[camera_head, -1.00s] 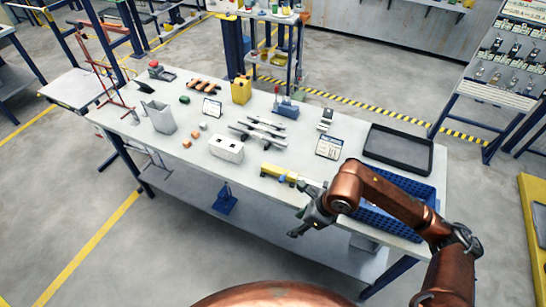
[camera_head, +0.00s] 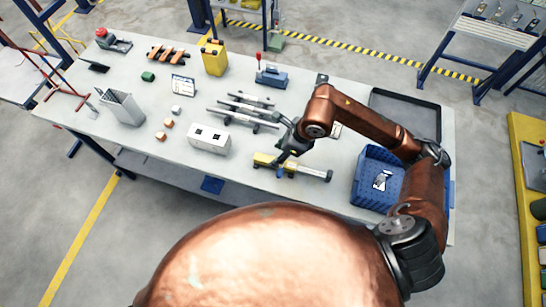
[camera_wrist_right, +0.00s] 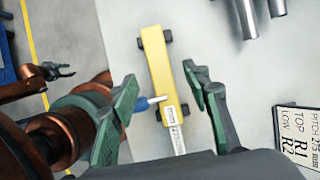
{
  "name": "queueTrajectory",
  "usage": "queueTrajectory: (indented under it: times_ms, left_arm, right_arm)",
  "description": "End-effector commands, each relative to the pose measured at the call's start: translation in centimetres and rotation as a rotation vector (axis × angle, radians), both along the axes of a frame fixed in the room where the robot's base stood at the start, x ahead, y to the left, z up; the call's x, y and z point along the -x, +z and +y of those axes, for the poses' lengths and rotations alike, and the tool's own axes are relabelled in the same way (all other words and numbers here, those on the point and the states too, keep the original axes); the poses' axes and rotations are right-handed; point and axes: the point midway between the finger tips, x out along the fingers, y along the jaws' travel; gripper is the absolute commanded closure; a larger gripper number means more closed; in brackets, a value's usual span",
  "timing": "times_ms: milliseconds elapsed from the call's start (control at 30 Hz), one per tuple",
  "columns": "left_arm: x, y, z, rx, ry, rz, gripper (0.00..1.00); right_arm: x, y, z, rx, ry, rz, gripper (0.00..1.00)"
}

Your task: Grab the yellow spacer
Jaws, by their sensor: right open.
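The yellow spacer (camera_head: 263,160) is a long yellow bar lying near the front edge of the table. In the right wrist view the yellow bar (camera_wrist_right: 157,60) runs up the picture, with dark feet, a white label and a silver rod at its lower end. My right gripper (camera_head: 287,166) is over it in the head view. In the wrist view the open right gripper (camera_wrist_right: 160,85) has one green finger on each side of the bar, with gaps between. A small dark gripper (camera_wrist_right: 60,70), likely my left one, shows at the far left, away from the table.
A white block with dark holes (camera_head: 209,138) stands left of the spacer. Grey rods on holders (camera_head: 247,112) lie behind it. A blue crate (camera_head: 366,190) is to the right, with a dark tray (camera_head: 420,105) behind.

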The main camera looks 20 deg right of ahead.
Motion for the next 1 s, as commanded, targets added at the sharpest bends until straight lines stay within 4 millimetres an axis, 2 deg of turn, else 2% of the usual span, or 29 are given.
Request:
queueTrajectory:
  times_ms: [500, 767, 1000]
  left_arm:
    - [0.1, 0.4, 0.0, 0.0, 0.001, 0.0, 0.66]
    - [-0.4, 0.4, 0.0, 0.0, 0.0, -0.006, 0.66]
    - [-0.5, 0.4, 0.0, 0.0, 0.0, -0.007, 0.66]
  right_arm:
    - [-1.0, -6.0, 1.5, 0.0, -0.006, 0.002, 0.56]
    - [-1.1, -6.3, 1.6, 0.0, -0.005, 0.001, 0.56]
    - [-1.1, -6.3, 1.6, 0.0, -0.004, 0.001, 0.72]
